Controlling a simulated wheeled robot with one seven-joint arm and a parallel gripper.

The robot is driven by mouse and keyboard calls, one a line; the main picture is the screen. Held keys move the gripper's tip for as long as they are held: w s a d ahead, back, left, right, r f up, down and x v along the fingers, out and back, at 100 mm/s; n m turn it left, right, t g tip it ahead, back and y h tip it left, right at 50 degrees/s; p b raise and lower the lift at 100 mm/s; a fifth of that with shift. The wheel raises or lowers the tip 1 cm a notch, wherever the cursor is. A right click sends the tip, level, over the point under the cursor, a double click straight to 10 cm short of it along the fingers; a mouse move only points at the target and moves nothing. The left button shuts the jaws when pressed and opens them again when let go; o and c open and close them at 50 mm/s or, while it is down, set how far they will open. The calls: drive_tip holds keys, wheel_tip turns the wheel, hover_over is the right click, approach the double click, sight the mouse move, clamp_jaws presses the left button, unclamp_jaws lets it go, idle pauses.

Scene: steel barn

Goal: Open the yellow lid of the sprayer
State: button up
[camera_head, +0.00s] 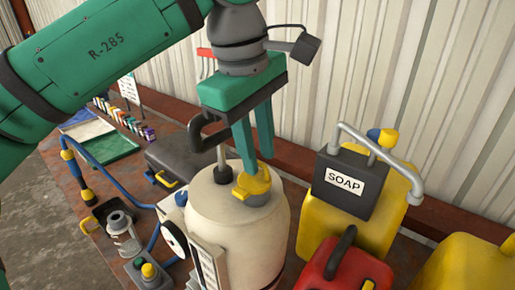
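The sprayer is a cream tank (240,235) standing upright in the middle of the head view. Its yellow lid (254,181) sits on a short dull-yellow neck on top of the tank, right of the black pump rod, and looks closed. My gripper (257,163) is green and points down from above, with its two fingertips right at the far edge of the lid. A narrow gap shows between the fingers, with nothing visible in it. Whether the tips touch the lid is not clear. The black pump handle (211,134) rises close to the left of the fingers.
A yellow container with a black SOAP box (350,182) and grey pipe stands to the right. A red can (343,268) is in front of it. Blue hose and small fittings lie left on the rusty bench. A corrugated wall (400,70) closes the back.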

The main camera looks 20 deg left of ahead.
clamp_jaws()
idle(1.4)
